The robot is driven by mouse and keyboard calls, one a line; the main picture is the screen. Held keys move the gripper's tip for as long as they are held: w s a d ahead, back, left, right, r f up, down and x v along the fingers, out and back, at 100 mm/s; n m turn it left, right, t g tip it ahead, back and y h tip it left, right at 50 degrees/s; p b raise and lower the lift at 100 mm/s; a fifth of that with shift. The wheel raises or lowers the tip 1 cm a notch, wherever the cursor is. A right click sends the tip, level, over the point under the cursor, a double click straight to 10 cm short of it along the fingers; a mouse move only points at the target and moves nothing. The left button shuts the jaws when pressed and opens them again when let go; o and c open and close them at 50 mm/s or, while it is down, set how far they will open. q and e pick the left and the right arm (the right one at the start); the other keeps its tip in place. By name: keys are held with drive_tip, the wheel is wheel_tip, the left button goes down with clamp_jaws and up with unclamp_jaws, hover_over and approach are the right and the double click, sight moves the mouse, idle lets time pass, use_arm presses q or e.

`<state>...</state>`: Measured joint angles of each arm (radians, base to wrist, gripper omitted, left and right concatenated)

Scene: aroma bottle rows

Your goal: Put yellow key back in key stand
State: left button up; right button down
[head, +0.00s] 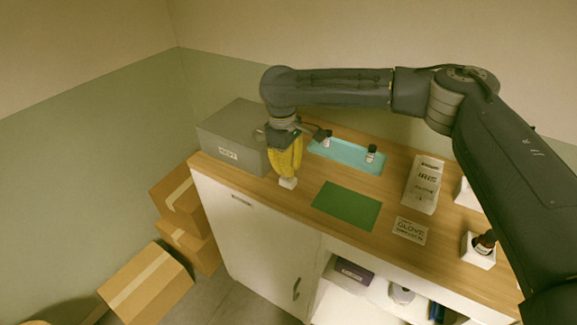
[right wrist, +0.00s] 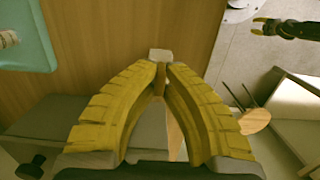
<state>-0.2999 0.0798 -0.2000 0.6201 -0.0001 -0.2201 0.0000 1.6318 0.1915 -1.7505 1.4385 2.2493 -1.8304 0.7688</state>
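My right gripper (head: 288,175) points down at the left end of the counter, its yellow fingers just above or beside a small white block (head: 288,183), possibly the key stand. The block also shows in the right wrist view (right wrist: 160,55), just beyond the fingertips. There the right gripper's fingers (right wrist: 163,68) nearly meet. A narrow brownish patch shows between them; I cannot tell whether it is the yellow key or the wood. I cannot make out the key elsewhere. My left gripper (right wrist: 262,25) shows small at the right wrist view's top right, its yellow tips apart, away from the counter.
A grey box (head: 228,140) stands behind and left of the right gripper. A teal tray (head: 348,157) with small bottles lies behind, a green mat (head: 346,206) to the right. Farther right are a white IRIS box (head: 424,185) and a GLOVE card (head: 410,230). Cardboard boxes (head: 148,283) are on the floor.

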drive_tip(key=shift+f, duration=0.1)
drive_tip(key=c, duration=1.5)
unclamp_jaws()
drive_tip(key=r, duration=0.8)
drive_tip(key=a+r, duration=0.1)
drive_tip(key=r, duration=0.3)
drive_tip(key=shift+w, duration=0.35)
